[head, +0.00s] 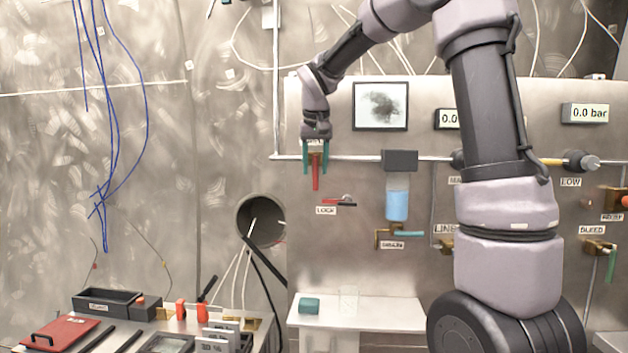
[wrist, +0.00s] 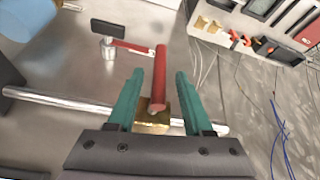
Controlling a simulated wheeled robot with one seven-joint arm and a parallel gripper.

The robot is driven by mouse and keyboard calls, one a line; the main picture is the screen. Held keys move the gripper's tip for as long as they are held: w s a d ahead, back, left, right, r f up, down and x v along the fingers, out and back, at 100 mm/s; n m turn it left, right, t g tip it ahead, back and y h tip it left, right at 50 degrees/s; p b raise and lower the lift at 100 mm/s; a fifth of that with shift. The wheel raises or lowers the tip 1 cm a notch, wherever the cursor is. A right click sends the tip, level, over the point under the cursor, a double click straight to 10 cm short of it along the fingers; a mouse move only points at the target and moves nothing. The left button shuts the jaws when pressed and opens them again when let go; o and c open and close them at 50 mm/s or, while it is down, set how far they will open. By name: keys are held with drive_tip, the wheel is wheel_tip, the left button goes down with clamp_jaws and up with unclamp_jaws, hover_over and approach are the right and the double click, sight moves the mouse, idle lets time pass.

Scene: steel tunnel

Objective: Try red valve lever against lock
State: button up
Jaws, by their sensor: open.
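The red valve lever (head: 316,180) points straight down from its brass valve body on the silver pipe. In the wrist view the lever (wrist: 160,85) lies between the two teal fingers of my gripper (wrist: 159,78), and the brass body (wrist: 152,122) shows behind it. My gripper (head: 316,160) is open around the lever's upper part, one finger on each side, with gaps visible in the wrist view. The lock (head: 345,200) is right of and below the lever; in the wrist view the lock (wrist: 120,30) has a black handle and a thin red arm reaching close to the lever's end.
A horizontal pipe (head: 358,158) runs along the panel. A blue-filled cup (head: 397,204) hangs to the right. A white shelf (head: 382,313) with a teal block (head: 309,305) is below. A tool bench (head: 60,346) stands at lower left. Blue cables (head: 112,150) hang at left.

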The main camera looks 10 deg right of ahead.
sight(317, 176)
drive_tip(key=shift+x, duration=2.2)
drive_tip(key=shift+s, duration=0.1)
clamp_jaws()
drive_tip(key=shift+s+d+g+h, duration=0.1)
drive_tip(key=shift+d+g+h, duration=0.25)
drive_tip(key=shift+h, duration=0.25)
unclamp_jaws()
